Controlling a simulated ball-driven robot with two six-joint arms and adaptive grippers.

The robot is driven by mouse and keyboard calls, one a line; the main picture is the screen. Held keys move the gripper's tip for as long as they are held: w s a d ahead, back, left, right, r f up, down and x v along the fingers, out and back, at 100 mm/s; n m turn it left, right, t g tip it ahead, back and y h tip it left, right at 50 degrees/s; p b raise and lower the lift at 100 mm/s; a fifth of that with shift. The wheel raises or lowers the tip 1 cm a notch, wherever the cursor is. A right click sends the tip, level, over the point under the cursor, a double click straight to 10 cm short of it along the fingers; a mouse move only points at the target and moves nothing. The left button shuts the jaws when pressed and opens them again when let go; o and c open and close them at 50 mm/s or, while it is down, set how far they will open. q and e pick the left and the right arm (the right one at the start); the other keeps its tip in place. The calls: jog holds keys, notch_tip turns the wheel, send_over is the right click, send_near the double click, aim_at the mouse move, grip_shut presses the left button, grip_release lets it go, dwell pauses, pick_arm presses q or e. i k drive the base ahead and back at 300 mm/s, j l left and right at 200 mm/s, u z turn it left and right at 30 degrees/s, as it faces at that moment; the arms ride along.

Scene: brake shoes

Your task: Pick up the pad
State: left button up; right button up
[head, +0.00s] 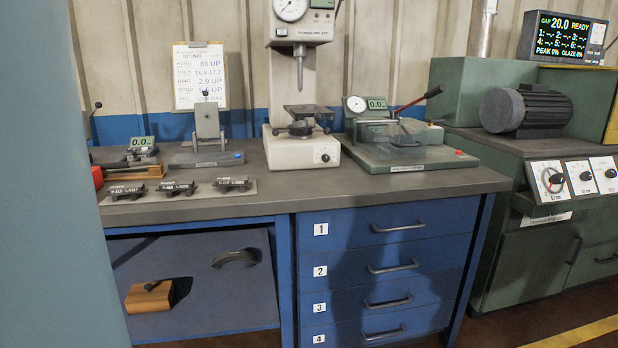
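No gripper of mine shows in the head view. I cannot tell for sure which thing is the pad. A light brown block (149,298) with a dark top piece lies on the blue-grey surface (205,305) under the left part of the bench. A dark curved piece (236,258), shaped like an arc, lies behind it to the right on the same surface. Several small dark pieces sit on a labelled strip (205,190) at the left front of the bench top; one is the rightmost dark piece (232,182).
The grey bench top (370,185) carries a hardness tester (302,152), a green fixture with a red lever (405,143) and a small clamp stand (207,128). Blue drawers (395,240) are shut below. A green motor machine (540,110) stands right. A grey-green panel (55,200) blocks the left edge.

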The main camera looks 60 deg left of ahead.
aim_at(230, 180)
jog(key=u, duration=2.6)
